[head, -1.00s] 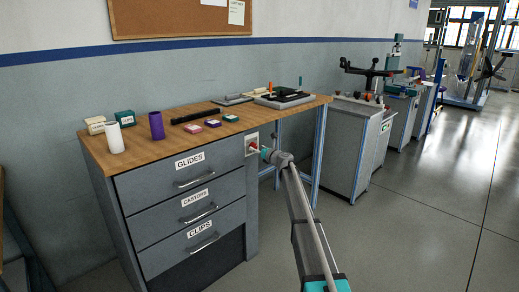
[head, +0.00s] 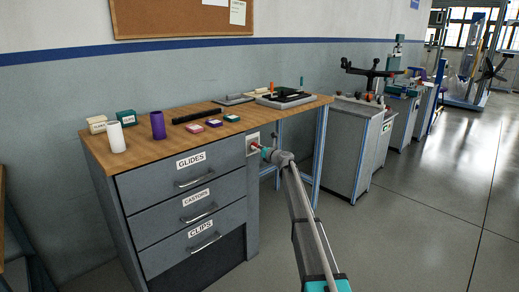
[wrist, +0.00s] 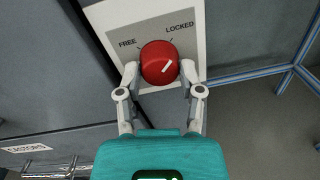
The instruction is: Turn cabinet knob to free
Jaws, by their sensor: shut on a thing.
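The red round cabinet knob (wrist: 157,58) sits on a pale plate (wrist: 191,18) marked FREE at the upper left and LOCKED at the upper right. Its white pointer line slants up to the right, on the LOCKED side. In the head view the knob (head: 255,145) is small, on the cabinet's right front post. My gripper (wrist: 159,71) is shut on the knob, one finger on its left side and one on its right. In the head view my gripper (head: 261,149) reaches the knob from the right, and the markings are too small to read there.
The grey cabinet has drawers labelled GLIDES (head: 191,160), CASTORS (head: 196,196) and CLIPS (head: 200,229), all closed. Cylinders and small boxes stand on its wooden top (head: 160,146). Blue legs (head: 320,160) stand right of the knob. Floor (head: 420,220) is clear at right.

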